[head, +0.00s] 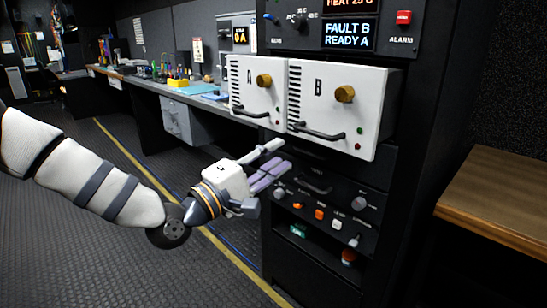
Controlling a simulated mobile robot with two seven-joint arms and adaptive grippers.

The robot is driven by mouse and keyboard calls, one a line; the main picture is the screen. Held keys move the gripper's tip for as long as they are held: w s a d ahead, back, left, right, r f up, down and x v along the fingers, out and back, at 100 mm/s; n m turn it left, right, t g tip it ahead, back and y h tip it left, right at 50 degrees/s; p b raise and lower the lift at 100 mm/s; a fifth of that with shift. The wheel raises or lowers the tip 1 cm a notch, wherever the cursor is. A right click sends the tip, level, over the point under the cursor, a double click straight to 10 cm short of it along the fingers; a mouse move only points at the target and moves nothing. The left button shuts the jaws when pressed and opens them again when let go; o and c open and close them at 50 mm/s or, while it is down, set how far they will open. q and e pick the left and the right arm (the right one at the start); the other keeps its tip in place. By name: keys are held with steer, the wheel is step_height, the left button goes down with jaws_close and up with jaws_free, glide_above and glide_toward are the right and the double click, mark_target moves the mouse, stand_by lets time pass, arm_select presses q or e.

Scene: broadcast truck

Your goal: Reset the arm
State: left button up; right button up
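My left gripper (284,154) reaches in from the left on my white padded arm. Its fingers are spread apart with nothing seen between them. It is in front of the equipment rack, below the white module A (257,90) and near the black control panel (325,200). I cannot tell whether a fingertip touches the rack. White module B (340,105) sits to the right of A. Each module has a brass knob and a dark handle. My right gripper is not in view.
A display (348,36) reads "FAULT B READY A", beside a red alarm button (404,17). A wooden surface (500,200) stands at the right. A long bench (185,90) with small items runs along the back wall. The dark floor (80,235) at left is clear, crossed by a yellow line.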

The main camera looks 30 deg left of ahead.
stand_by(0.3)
arm_select(q)
steer(key=s+d+f+m+g+y+p, duration=0.1)
steer(key=s+d+f+m+g, duration=0.2)
steer(key=f, duration=0.6)
steer(key=s+d+f+m+g, duration=0.1)
steer(key=s+d+f+g, duration=0.25)
steer(key=f, duration=0.55)
steer(key=s+f+m+g+y, duration=0.25)
steer(key=s+f+g, duration=0.35)
steer(key=s+f, duration=0.6)
steer(key=s+a+f+m+g+y, duration=0.1)
steer(key=s+m+g, duration=0.1)
steer(key=s, duration=0.7)
steer(key=s+a+f+m+g+y+p, duration=0.1)
steer(key=s+g, duration=0.3)
steer(key=s, duration=0.6)
steer(key=s+a+f+m+g+y+p, duration=0.1)
steer(key=s+a+f+m+g, duration=0.1)
steer(key=s, duration=0.8)
steer(key=shift+s+a+f+m+g, duration=0.15)
steer(key=shift+a+f+m+g, duration=0.3)
steer(key=shift+f+m, duration=0.45)
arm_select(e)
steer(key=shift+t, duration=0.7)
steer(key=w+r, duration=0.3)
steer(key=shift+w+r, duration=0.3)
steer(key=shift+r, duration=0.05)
